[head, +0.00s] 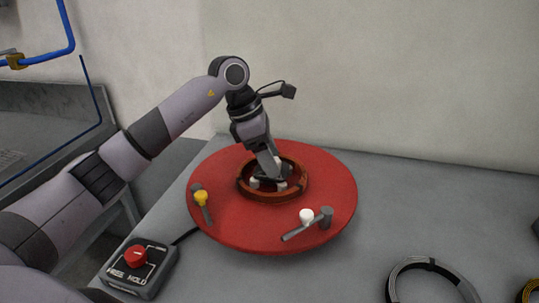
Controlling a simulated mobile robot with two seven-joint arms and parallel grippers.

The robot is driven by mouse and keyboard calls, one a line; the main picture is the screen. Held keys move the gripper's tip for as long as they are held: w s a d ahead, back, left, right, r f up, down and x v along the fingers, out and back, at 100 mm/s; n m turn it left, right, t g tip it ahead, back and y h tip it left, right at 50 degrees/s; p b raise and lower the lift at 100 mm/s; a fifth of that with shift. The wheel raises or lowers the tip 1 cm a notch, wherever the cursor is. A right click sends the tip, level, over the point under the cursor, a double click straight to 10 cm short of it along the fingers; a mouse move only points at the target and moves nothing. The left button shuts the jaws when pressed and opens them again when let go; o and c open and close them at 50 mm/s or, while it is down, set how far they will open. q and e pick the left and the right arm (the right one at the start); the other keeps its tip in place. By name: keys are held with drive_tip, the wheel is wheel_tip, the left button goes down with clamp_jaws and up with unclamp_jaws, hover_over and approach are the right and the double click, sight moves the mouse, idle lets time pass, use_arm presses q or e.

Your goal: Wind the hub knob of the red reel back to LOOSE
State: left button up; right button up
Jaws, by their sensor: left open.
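The red reel (325,185) is a wide red disc that stands on the grey table. A brown ring (274,194) sits around its middle, with several pale pads inside. My left gripper (268,182) reaches down into this ring from above, at the hub. It is open. The hub knob is mostly hidden behind the gripper, so I cannot tell its setting or whether the fingers touch it. My right gripper is out of view.
A yellow-topped lever (201,198) and a white-topped lever (307,217) sit on the disc. A control box (139,268) with a red knob (136,256) stands at the front left. A dark coil (432,264) lies front right. The table right of the reel (420,200) is clear.

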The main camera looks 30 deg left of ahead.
use_arm(q)
drive_tip(key=c, duration=1.1)
drive_tip(key=shift+o, duration=0.2)
drive_tip(key=shift+n, duration=0.3)
drive_tip(key=n+t+y, duration=0.1)
drive_tip(key=n, duration=0.2)
drive_tip(key=shift+s+n, duration=0.1)
drive_tip(key=shift+n, duration=0.2)
drive_tip(key=n, duration=0.2)
drive_tip(key=n+t+y, duration=0.1)
drive_tip(key=n, duration=0.1)
drive_tip(key=shift+d+y+b, duration=0.2)
drive_tip(key=shift+y+b, duration=0.1)
drive_tip(key=shift+b, duration=0.1)
drive_tip(key=n+y, duration=0.1)
drive_tip(key=n, duration=0.3)
drive_tip(key=shift+b, duration=0.35)
drive_tip(key=n+y, duration=0.1)
drive_tip(key=n, duration=0.2)
drive_tip(key=shift+d+y+b, duration=0.15)
drive_tip(key=shift+y+b, duration=0.15)
drive_tip(key=shift+n+y, duration=0.3)
drive_tip(key=shift+n, duration=0.6)
